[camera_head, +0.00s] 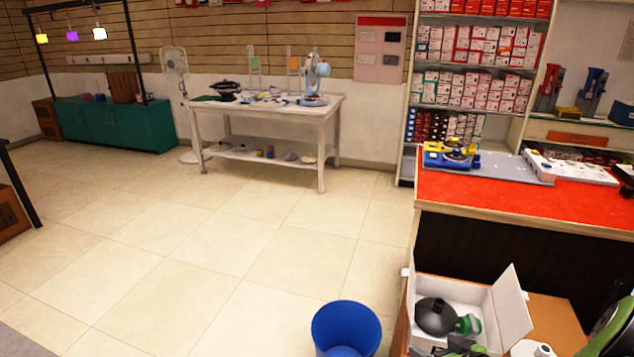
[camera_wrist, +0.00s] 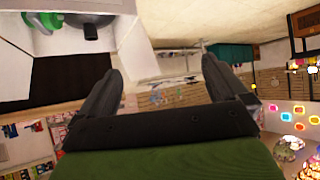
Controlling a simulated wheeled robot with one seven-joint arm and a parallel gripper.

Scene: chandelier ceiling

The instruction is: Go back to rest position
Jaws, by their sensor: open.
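In the wrist view my gripper (camera_wrist: 160,64) has its two dark fingers spread wide apart. Nothing is held between them. The room shows upside down behind the fingers. The open white box (camera_wrist: 60,42) with grey and green things in it shows at the upper left of that view. The fingertips are not clearly visible in the head view.
The same white box (camera_head: 497,299) stands at the lower right, beside a red-topped counter (camera_head: 530,205). A blue bin (camera_head: 346,330) stands on the floor. A white table (camera_head: 265,107), a fan (camera_head: 174,62) and a green cabinet (camera_head: 115,125) are farther back. The tiled floor between is clear.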

